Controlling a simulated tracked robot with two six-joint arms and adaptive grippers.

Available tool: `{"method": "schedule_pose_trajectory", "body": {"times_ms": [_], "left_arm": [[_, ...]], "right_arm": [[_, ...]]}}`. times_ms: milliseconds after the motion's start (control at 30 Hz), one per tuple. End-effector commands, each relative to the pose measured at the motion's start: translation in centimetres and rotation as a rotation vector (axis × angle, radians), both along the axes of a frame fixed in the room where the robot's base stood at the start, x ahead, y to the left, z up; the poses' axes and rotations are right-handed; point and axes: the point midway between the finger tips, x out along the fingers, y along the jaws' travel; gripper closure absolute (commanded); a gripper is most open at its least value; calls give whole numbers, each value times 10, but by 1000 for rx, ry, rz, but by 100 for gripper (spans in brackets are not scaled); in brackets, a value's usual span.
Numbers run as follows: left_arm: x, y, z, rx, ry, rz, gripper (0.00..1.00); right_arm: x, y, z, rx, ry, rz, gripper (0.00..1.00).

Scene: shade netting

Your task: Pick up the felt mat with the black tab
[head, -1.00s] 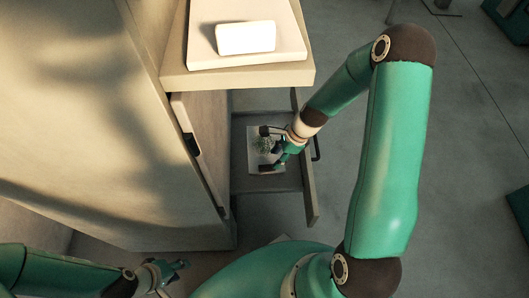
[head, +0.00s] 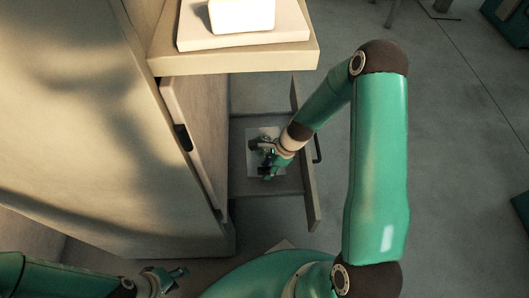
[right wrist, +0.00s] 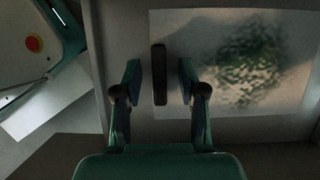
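The felt mat (head: 254,134) lies flat in an open drawer, pale with a mottled green patch. In the right wrist view the mat (right wrist: 220,125) fills the right side, with an upright-looking black tab (right wrist: 159,75) near its left end. My right gripper (right wrist: 159,88) is open, with one finger on each side of the tab and a gap on both sides. In the head view my right gripper (head: 268,166) is over the mat and hides part of it. My left gripper (head: 176,278) is at the lower left, away from the drawer; its finger opening is unclear.
The drawer's front panel (head: 307,185) with a dark handle stands close to my right wrist. A cabinet (head: 192,140) borders the drawer on the left. A white block (head: 240,14) rests on a slab above the drawer. Open floor (head: 455,170) lies to the right.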

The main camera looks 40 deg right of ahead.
Motion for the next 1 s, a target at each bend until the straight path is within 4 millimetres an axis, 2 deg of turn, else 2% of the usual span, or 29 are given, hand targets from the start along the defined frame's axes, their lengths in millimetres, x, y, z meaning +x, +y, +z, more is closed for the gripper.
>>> {"method": "schedule_pose_trajectory", "body": {"times_ms": [33, 200, 667, 867, 1000], "left_arm": [[0, 0, 0, 0, 0, 0, 60], [0, 0, 0, 0, 0, 0, 60], [0, 0, 2, 0, 0, 0, 60], [0, 0, 13, 0, 0, 0, 60], [0, 0, 28, 0, 0, 0, 60]], "right_arm": [[0, 0, 0, 0, 0, 0, 71], [0, 0, 0, 0, 0, 0, 100], [0, 0, 3, 0, 0, 0, 100], [0, 0, 19, 0, -1, 0, 100], [0, 0, 43, 0, -2, 1, 100]]}}
